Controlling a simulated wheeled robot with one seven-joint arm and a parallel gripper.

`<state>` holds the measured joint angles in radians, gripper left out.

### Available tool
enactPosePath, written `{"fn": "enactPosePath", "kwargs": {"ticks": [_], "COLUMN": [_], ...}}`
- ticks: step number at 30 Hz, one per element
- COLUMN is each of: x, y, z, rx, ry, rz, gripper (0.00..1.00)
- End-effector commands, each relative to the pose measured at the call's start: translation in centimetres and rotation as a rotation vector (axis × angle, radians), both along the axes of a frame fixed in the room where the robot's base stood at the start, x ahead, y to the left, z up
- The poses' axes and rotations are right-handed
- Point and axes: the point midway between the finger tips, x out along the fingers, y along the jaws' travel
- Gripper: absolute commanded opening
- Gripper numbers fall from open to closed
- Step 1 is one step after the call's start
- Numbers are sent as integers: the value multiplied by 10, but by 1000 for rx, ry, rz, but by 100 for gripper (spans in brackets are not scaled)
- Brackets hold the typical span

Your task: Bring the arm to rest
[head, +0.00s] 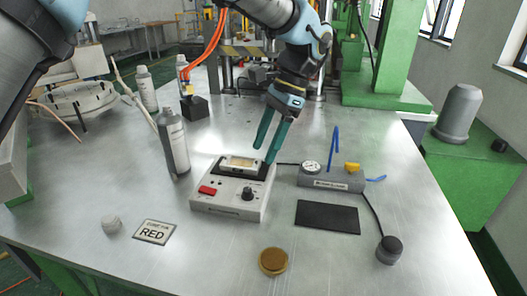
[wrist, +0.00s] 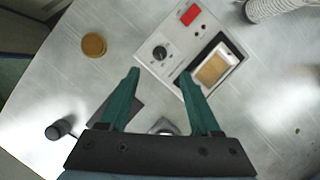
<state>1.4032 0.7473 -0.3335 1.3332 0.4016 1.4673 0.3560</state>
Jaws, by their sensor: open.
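My gripper (head: 264,152) has two green fingers and is open and empty. In the head view it hangs over the right rear part of a white control box (head: 228,205) with a red switch and a black knob. A framed piece with a tan centre (head: 241,163) lies on top of the box. In the wrist view my gripper (wrist: 159,75) shows its fingers spread, and the framed piece (wrist: 213,70) is beyond the right fingertip. I cannot tell whether that finger touches the box.
A grey bottle (head: 174,145) stands left of the box. A gauge unit (head: 330,180) and black mat (head: 327,216) lie to the right.

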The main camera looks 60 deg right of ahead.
Motion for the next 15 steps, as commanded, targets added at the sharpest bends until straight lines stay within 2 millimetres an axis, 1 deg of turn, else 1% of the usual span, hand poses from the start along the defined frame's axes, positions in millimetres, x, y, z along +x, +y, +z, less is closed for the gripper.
{"fn": "enactPosePath", "kwargs": {"ticks": [13, 15], "x": [0, 4], "y": [0, 1], "z": [0, 0], "rx": [0, -2], "ry": [0, 0], "rz": [0, 8], "gripper": [64, 64]}}
